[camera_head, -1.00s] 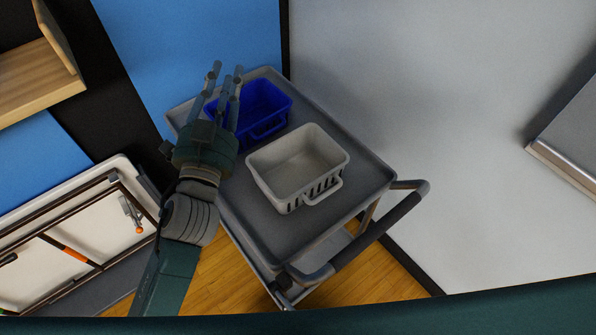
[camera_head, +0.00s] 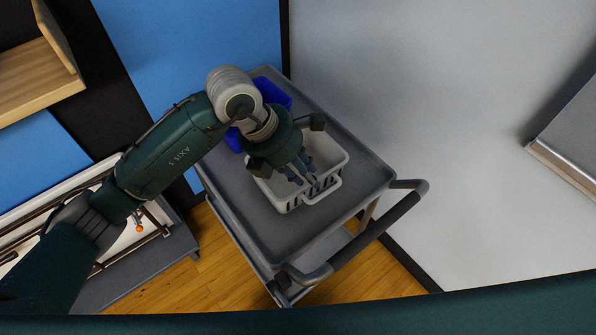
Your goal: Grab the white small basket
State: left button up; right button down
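The white small basket (camera_head: 331,155) stands upright on the top tray of a grey cart. It has slotted sides and a handle (camera_head: 322,192) on its near side. My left gripper (camera_head: 304,178) is over the basket, with its fingers pointing down at the near wall beside the handle. The gripper and wrist hide much of the basket's left part and inside. I cannot tell whether the fingers touch the wall or how far apart they are. My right gripper is out of view.
A blue basket (camera_head: 270,92) stands behind the white one on the cart (camera_head: 277,230), partly hidden by my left arm. The cart's push handle (camera_head: 375,232) is at the near right. A grey wall is behind the cart.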

aim_at(325, 192)
pick_arm(q)
jog(key=p+x, duration=0.1)
jog(key=x, duration=0.2)
jog(key=p+x, duration=0.1)
jog(key=x, duration=0.2)
jog(key=p+x, duration=0.1)
jog(key=x, duration=0.2)
jog(key=shift+s+d+f, duration=0.1)
jog(key=shift+d+f, duration=0.1)
jog(key=shift+d, duration=0.2)
jog(key=shift+d+f, duration=0.15)
jog(key=shift+f, duration=0.25)
jog(key=shift+c, duration=0.3)
grip_shut()
